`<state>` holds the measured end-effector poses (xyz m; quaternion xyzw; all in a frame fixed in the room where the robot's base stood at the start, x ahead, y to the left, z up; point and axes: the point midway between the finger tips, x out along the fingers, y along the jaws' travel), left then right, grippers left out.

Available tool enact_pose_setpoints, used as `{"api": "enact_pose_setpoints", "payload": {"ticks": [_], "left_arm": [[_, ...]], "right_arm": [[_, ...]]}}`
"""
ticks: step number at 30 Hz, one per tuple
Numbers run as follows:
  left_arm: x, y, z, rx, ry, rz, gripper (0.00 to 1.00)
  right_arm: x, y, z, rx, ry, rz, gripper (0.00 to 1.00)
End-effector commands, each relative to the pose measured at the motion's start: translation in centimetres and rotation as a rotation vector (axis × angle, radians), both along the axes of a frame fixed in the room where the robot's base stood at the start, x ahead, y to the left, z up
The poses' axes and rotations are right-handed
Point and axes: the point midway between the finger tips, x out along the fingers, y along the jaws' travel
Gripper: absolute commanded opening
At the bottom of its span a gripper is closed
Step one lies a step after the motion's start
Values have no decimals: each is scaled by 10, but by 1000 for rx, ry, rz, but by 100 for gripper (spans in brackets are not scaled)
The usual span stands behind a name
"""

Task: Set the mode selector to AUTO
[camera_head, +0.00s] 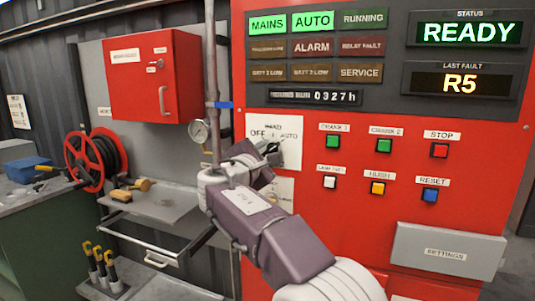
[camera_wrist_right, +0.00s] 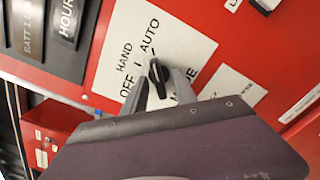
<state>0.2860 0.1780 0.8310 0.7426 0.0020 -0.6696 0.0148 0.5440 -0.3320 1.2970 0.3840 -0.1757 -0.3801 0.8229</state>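The mode selector is a black knob on a white plate (camera_head: 290,150) on the red panel. In the right wrist view the knob (camera_wrist_right: 158,74) shows between my fingertips, with HAND, OFF and AUTO printed on the plate. Its upper end lies in line with the tick near AUTO. My right gripper (camera_head: 268,152) is at the plate, its fingers on both sides of the knob; it also shows in the right wrist view (camera_wrist_right: 160,84). The fingers look apart, with gaps beside the knob. The green AUTO lamp (camera_head: 313,21) is lit. My left gripper is out of view.
Several push buttons, including the green crank button (camera_head: 333,141) and red stop button (camera_head: 439,150), sit right of the selector. A pressure gauge (camera_head: 199,131) and vertical pipe stand close on the left. A settings cover (camera_head: 446,251) is lower right.

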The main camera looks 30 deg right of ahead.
Motion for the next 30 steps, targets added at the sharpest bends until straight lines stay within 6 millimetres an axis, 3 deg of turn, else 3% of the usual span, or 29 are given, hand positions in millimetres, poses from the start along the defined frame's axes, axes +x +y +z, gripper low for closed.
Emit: {"api": "enact_pose_setpoints", "payload": {"ticks": [4, 15, 30], "left_arm": [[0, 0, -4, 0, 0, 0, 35], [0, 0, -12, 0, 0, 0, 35], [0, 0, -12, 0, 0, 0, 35]], "right_arm": [[-8, 11, 0, 0, -1, 3, 34], [-54, 65, -1, 1, 1, 4, 34], [-59, 69, 0, 0, 0, 1, 34]]}}
